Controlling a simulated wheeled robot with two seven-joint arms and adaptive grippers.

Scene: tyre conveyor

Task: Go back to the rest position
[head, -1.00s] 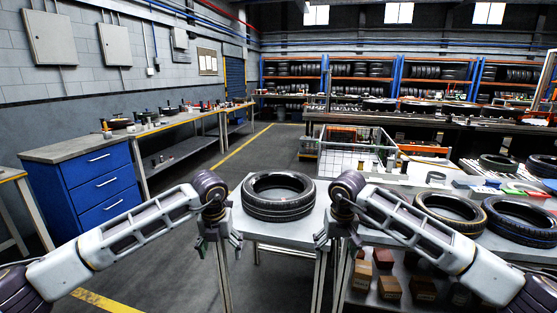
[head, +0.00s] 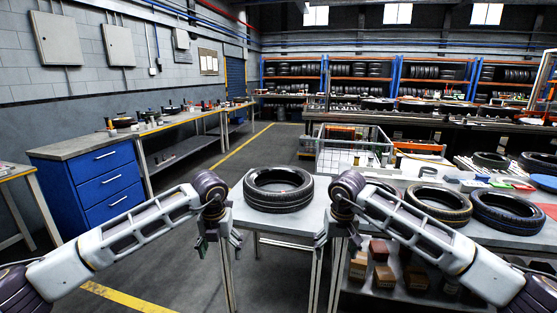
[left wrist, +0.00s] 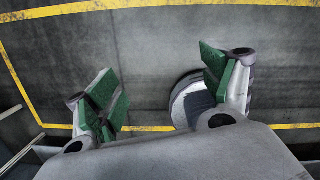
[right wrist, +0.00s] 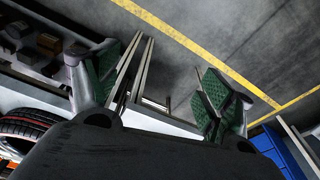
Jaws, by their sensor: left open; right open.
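My left gripper (head: 219,245) hangs at the left of the small table in the head view, fingers down. In the left wrist view its green-padded fingers (left wrist: 165,95) are apart, with floor behind them and nothing between. My right gripper (head: 338,245) hangs at the right of the small table. In the right wrist view its fingers (right wrist: 150,95) are apart and empty, over table legs and floor. A black tyre (head: 278,190) lies flat on the small table (head: 270,221) between the two arms, touched by neither gripper.
A blue drawer cabinet (head: 100,187) and workbench stand at the left. The floor aisle (head: 270,150) beyond is clear.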

